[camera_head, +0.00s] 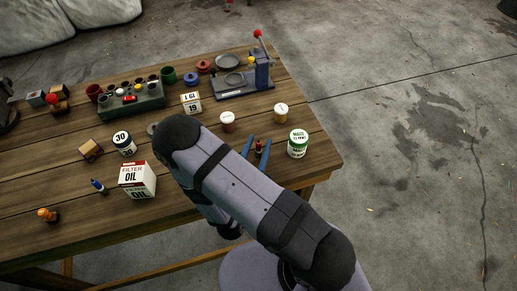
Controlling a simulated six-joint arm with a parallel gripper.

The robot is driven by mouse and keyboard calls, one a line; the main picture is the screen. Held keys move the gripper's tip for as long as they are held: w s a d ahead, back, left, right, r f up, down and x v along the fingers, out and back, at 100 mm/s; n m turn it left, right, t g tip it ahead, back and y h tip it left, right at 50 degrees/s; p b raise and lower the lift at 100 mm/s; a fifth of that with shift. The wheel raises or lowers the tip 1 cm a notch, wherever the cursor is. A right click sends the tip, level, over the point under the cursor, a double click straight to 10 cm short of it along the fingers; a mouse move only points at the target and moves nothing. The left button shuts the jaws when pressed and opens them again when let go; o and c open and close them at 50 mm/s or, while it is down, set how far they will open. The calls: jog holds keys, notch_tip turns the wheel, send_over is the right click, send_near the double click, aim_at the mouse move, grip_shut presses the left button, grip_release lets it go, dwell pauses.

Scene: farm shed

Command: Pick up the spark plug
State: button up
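My gripper (259,140) is at the right part of the wooden table, with its two blue fingers pointing away from my arm. The fingers are apart, so it is open. A small upright piece with a red upper part (259,147) shows between the fingers, with a gap on each side. It may be the spark plug, but it is too small to be sure. A small blue piece with a dark end (97,185) lies at the left front of the table; I cannot tell whether it is a spark plug either. My arm hides part of the table's middle.
On the table (180,208), a green-and-white jar (298,144) stands close right of the gripper. White-lidded jars (228,122) (281,113) stand behind it.

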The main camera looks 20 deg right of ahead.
jog(key=shift+w, duration=0.15)
grip_shut()
jog(key=shift+r, duration=0.15)
jog(key=shift+d+r+p, duration=0.1)
jog(key=shift+r+p, duration=0.4)
jog(key=shift+r, duration=4.4)
